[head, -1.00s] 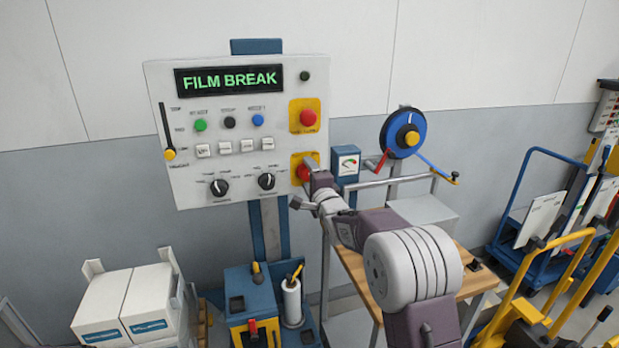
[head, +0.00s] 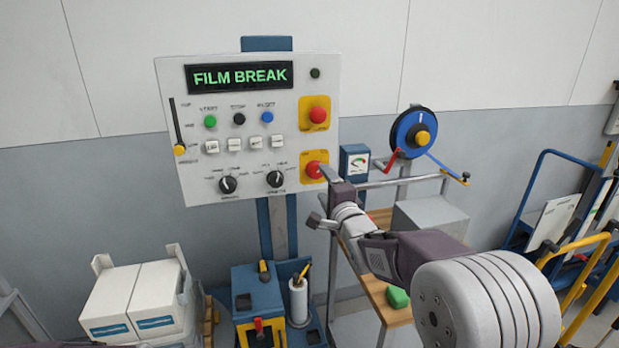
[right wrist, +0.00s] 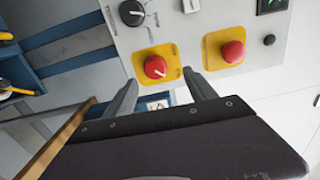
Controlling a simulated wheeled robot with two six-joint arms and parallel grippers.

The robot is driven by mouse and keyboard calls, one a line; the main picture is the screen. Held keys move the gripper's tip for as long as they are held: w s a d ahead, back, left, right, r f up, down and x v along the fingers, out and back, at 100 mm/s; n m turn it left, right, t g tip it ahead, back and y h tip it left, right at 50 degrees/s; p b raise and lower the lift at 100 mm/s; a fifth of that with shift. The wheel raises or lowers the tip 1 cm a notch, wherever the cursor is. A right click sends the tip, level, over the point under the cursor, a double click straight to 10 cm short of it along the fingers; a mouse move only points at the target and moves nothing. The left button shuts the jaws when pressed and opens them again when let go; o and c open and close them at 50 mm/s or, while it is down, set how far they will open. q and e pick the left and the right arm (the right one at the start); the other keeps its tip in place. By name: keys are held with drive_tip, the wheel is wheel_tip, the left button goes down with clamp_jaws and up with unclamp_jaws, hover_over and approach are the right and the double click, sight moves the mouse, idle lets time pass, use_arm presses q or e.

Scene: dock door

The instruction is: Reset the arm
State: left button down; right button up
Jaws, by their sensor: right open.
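The white control panel (head: 240,160) stands against the wall, with a display (head: 238,76) reading FILM BREAK. It has green (head: 210,121), black (head: 239,118) and blue (head: 267,117) buttons, the blue one's label looking like RESET. My right gripper (head: 323,196) is open and empty, just right of and below the lower button. In the right wrist view both red buttons show beyond the spread fingers (right wrist: 160,84). Contact with the lower button cannot be told. My left gripper is not in view.
A film reel (head: 411,133) with a red crank and a gauge box (head: 355,163) stand right of the panel. Below are a wooden bench (head: 375,293) with a green item (head: 398,297), a blue bin (head: 257,293) and white boxes (head: 135,296). Carts stand at the right.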

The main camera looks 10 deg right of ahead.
use_arm(q)
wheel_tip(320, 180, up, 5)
drive_tip(key=p, duration=0.3)
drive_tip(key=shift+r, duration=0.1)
use_arm(e)
drive_tip(key=s+f+n+g, duration=0.8)
drive_tip(key=s+f, duration=0.4)
drive_tip(key=s, duration=0.3)
drive_tip(key=s+a+f+n+g, duration=0.1)
drive_tip(key=s+f+n+g, duration=0.8)
drive_tip(key=s+f, duration=0.4)
drive_tip(key=s, duration=0.3)
drive_tip(key=shift+s+a+h, duration=0.15)
drive_tip(key=shift+a+h, duration=0.05)
drive_tip(key=shift+h, duration=0.2)
